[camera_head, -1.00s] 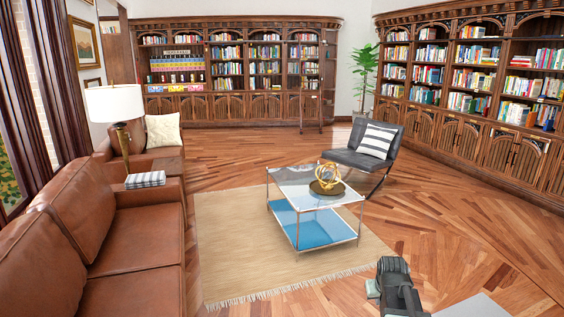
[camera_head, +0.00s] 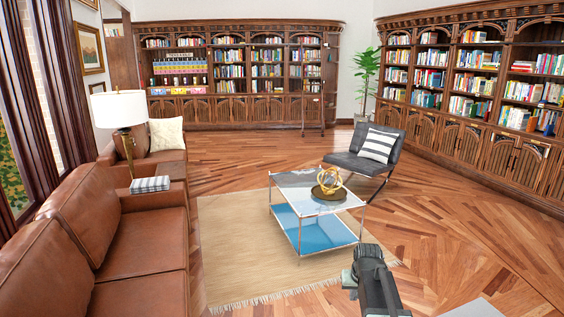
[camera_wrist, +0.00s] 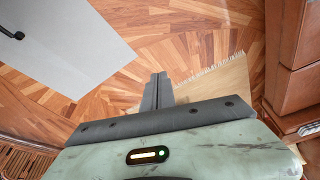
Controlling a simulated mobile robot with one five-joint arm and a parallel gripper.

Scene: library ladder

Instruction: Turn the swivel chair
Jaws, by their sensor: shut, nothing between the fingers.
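No chair with a plainly visible swivel base shows. A dark, low chair (camera_head: 352,161) with metal legs and a striped cushion (camera_head: 379,146) stands behind the glass table in the head view. I cannot tell whether it swivels. In the wrist view, a small black curved part (camera_wrist: 12,33) shows at the upper left edge, by a grey floor panel; what it belongs to is cut off. My gripper (camera_wrist: 158,78) is shut and empty, above the wood floor near the rug's fringe. In the head view, my arm's end is at the bottom, right of the rug, well short of the dark chair.
A glass table (camera_head: 316,232) with a gold ornament stands on a beige rug (camera_head: 235,245). A brown leather sofa (camera_head: 145,245) lines the left, with a lamp (camera_head: 119,107) behind. Bookcases (camera_head: 240,75) line the walls. Wood floor (camera_head: 460,235) is clear at right. The grey panel (camera_wrist: 65,40) lies near.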

